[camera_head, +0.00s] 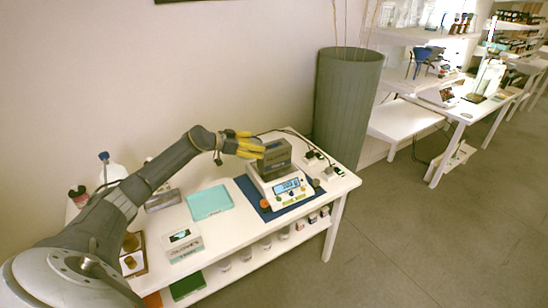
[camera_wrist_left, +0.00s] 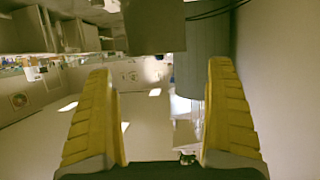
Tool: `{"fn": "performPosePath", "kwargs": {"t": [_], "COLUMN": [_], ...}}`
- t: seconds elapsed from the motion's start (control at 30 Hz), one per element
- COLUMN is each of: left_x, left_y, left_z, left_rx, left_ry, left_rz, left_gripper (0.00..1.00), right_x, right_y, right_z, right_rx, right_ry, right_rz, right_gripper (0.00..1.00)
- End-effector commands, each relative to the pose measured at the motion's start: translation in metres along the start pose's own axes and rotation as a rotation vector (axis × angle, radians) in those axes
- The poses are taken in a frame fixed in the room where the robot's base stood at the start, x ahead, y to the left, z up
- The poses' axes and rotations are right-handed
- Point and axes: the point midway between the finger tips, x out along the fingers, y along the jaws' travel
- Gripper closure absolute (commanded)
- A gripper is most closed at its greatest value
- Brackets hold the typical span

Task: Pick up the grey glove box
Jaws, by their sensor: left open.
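The grey glove box (camera_head: 275,157) stands on the white digital scale (camera_head: 282,184) near the right end of the table. My left gripper (camera_head: 252,144), with yellow fingers, is just left of the box near its upper part. It is open and empty. In the left wrist view the gripper (camera_wrist_left: 162,75) has its fingers wide apart, and a dark grey block, likely the glove box (camera_wrist_left: 154,25), shows at the top between and beyond them. I cannot tell whether a finger touches the box. My right gripper is in neither view.
The scale sits on a blue mat (camera_head: 246,188). A turquoise tray (camera_head: 209,202) lies left of it, and a white box (camera_head: 183,243) is nearer. Small dark items (camera_head: 316,157) and a cable are right of the scale. A tall grey-green bin (camera_head: 346,105) stands behind the table's right end.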

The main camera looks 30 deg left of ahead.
Motion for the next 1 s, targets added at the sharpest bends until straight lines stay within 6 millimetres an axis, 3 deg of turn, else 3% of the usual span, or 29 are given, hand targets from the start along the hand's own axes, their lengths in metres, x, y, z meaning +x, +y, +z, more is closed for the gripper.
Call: {"fn": "performPosePath", "kwargs": {"t": [0.2,0.47,0.8,1.0], "left_x": [0.026,0.036,0.074,0.085], "left_y": [0.000,0.001,0.001,0.001], "left_z": [-0.001,0.000,0.001,0.002], "left_rx": [-0.002,0.000,-0.003,0.000], "left_ry": [0.001,-0.001,0.001,-0.001], "left_rz": [0.001,0.001,0.000,0.000], "left_gripper": [0.11,0.11,0.11,0.11], "right_x": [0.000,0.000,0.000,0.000], "right_y": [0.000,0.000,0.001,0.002], "right_z": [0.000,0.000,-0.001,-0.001], "right_rx": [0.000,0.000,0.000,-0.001], "right_ry": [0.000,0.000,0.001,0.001], "right_rz": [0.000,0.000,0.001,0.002], "right_gripper": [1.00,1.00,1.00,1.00]}}
